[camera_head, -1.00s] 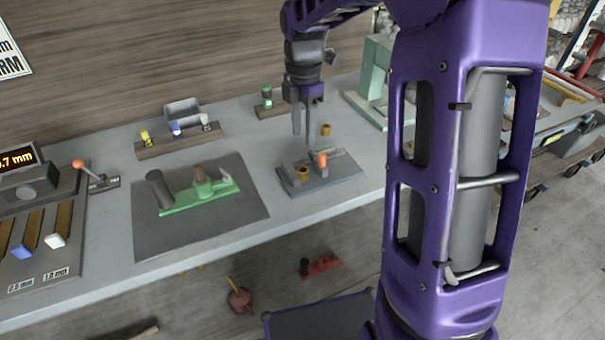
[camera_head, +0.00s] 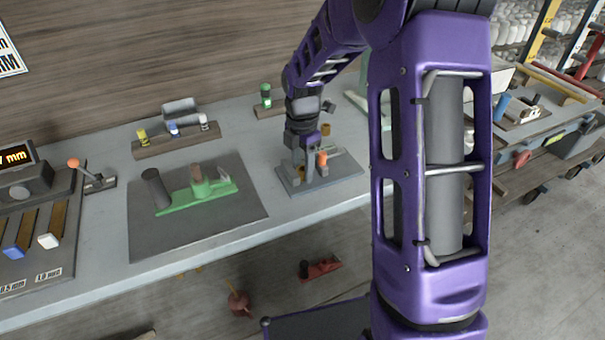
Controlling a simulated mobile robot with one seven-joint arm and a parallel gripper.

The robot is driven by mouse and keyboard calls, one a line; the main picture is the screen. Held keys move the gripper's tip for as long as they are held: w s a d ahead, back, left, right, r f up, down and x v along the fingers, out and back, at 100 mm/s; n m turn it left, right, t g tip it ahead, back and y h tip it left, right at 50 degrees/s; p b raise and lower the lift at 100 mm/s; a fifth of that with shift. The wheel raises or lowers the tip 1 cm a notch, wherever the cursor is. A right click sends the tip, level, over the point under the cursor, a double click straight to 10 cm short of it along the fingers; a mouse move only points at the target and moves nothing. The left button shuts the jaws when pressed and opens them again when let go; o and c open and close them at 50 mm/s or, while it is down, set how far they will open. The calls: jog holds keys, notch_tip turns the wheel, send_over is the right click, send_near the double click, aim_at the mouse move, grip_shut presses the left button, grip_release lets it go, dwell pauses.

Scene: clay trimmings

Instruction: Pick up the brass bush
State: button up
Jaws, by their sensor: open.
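A small brass-coloured cylinder (camera_head: 299,172) sits at the left of a grey fixture plate (camera_head: 343,184) on the bench and is partly hidden by my gripper. A second brass-coloured piece (camera_head: 326,129) stands behind the plate, partly covered by my wrist. I cannot tell from looks alone which is the brass bush. My gripper (camera_head: 303,169) points down over the left part of the plate, open, its fingers at the nearer brass cylinder. Whether they touch it is too small to tell.
An orange-topped post (camera_head: 321,160) stands on the plate just right of my gripper. A dark mat (camera_head: 235,222) with a green fixture (camera_head: 205,193) lies to the left. A wooden block with coloured pieces (camera_head: 150,150) is behind. Bare bench shows between mat and plate.

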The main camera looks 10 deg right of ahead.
grip_shut()
